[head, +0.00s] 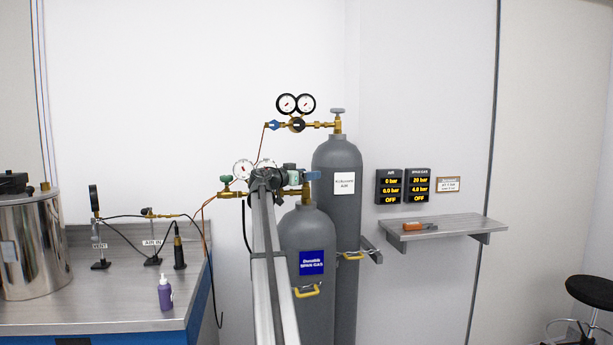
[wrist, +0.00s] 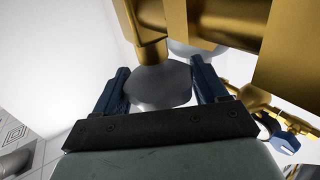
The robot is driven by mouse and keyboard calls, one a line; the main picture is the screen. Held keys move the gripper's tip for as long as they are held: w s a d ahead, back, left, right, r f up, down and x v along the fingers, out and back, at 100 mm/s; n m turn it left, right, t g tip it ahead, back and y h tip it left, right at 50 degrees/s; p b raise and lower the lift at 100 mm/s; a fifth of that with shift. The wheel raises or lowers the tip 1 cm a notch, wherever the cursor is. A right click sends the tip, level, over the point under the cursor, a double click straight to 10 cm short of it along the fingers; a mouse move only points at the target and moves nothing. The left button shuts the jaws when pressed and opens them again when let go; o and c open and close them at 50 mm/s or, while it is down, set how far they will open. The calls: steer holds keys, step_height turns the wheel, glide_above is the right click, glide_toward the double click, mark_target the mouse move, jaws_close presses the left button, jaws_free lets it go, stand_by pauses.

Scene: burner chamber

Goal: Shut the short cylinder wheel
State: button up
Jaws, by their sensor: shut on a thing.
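The short cylinder (head: 307,232) is grey with a blue SPAN GAS label and stands in front of the taller one. My gripper (head: 313,177) is at the top of its valve in the head view, where the arm and blue fingers hide the wheel. In the wrist view, my blue fingers (wrist: 158,76) stand on both sides of a grey rounded wheel (wrist: 160,88) and are shut on it. A brass valve stem (wrist: 150,52) meets the wheel.
The tall grey cylinder (head: 345,225) stands close behind, with its own wheel and gauges (head: 297,104). The short cylinder's gauge (head: 243,169) and brass fittings are left of my gripper. A wall shelf (head: 455,226) is at right, a bench (head: 120,308) at left.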

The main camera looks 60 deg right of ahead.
steer(key=o, duration=1)
steer(key=shift+c, duration=0.2)
step_height(320, 180, up, 10)
